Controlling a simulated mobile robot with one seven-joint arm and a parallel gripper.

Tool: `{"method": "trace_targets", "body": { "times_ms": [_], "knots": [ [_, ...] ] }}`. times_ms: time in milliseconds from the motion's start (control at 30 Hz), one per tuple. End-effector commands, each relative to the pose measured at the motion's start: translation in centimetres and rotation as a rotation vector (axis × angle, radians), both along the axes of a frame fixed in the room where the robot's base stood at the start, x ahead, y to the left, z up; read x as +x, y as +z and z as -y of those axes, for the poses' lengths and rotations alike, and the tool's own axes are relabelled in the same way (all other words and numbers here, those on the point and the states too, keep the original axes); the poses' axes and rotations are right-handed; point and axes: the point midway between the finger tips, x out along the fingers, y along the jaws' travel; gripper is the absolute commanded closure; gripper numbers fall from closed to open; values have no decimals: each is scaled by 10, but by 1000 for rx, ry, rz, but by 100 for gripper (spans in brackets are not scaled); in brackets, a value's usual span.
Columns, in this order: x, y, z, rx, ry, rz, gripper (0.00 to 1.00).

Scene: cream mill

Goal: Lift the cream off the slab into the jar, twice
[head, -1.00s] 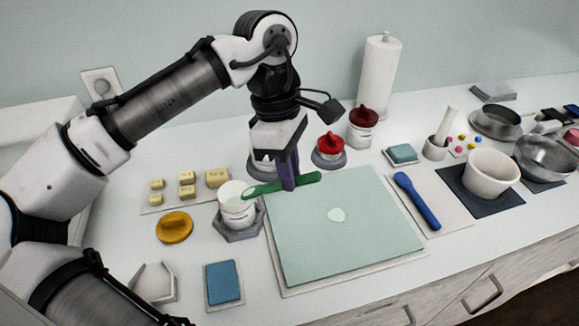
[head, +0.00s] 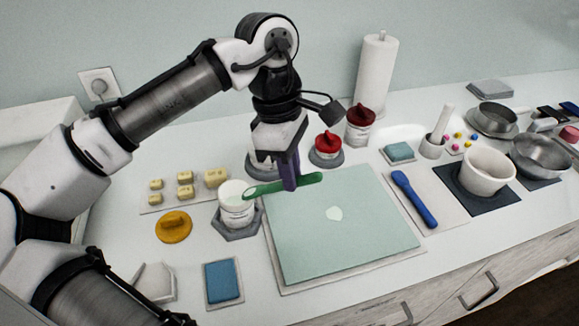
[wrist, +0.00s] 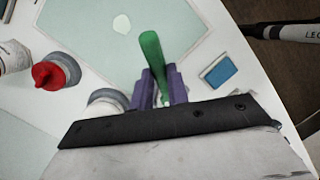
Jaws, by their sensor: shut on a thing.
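My gripper (head: 289,184) is shut on a green spatula (head: 308,179), which lies roughly level above the left back corner of the pale green slab (head: 375,245). The spatula's left end reaches to the rim of the open white jar (head: 238,211); I cannot tell whether it touches or carries cream. One pale blob of cream (head: 334,213) lies on the slab, right of my gripper. In the wrist view, the spatula's handle (wrist: 152,52) points up from between the purple fingers (wrist: 162,88), the cream (wrist: 121,24) lies beyond, and the spatula's other end is hidden.
The jar stands in a grey holder (head: 239,236). A yellow lid (head: 173,227) and several butter blocks (head: 216,178) are left of it. Red-topped jars (head: 326,146) stand behind the slab. A blue spatula (head: 414,200) lies right of it, a blue block (head: 222,281) in front left.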

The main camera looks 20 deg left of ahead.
Motion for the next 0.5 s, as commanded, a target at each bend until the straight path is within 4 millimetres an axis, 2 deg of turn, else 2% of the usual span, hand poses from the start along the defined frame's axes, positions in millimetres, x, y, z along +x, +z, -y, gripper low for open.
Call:
{"method": "trace_targets", "body": {
  "times_ms": [300, 500],
  "knots": [
    [0, 0, 1, -2, -2, 0, 100],
    [0, 9, 1, -2, -2, 1, 100]
  ]
}}
